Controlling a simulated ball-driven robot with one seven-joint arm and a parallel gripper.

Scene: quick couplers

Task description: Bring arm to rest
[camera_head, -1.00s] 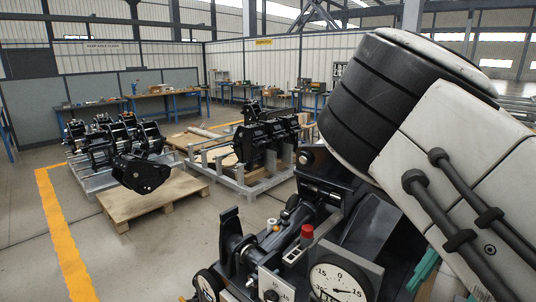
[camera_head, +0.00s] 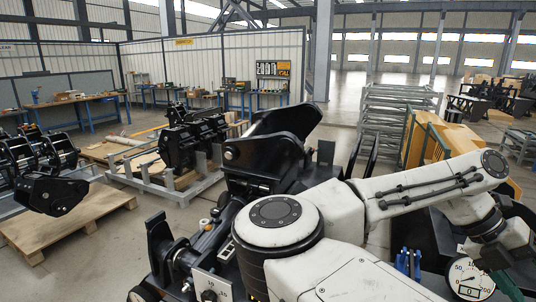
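My white arm reaches from the bottom middle to the right, with a bent elbow and its far links folded down at the right edge. Its wrist end hangs beside a round pressure gauge (camera_head: 470,280) at the lower right. My gripper cannot be made out; the end of the arm is at the frame's right side. A black quick coupler (camera_head: 268,150) stands on the dark bench fixture just behind my arm's near joint, apart from my wrist.
Couplers on a pallet (camera_head: 80,215) and on a grey rack (camera_head: 160,188) stand at the left. Blue-legged workbenches (camera_head: 75,105) line the partition. Grey stacked racks (camera_head: 390,120) and a yellow guard (camera_head: 430,140) stand behind my arm. Open floor lies beyond.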

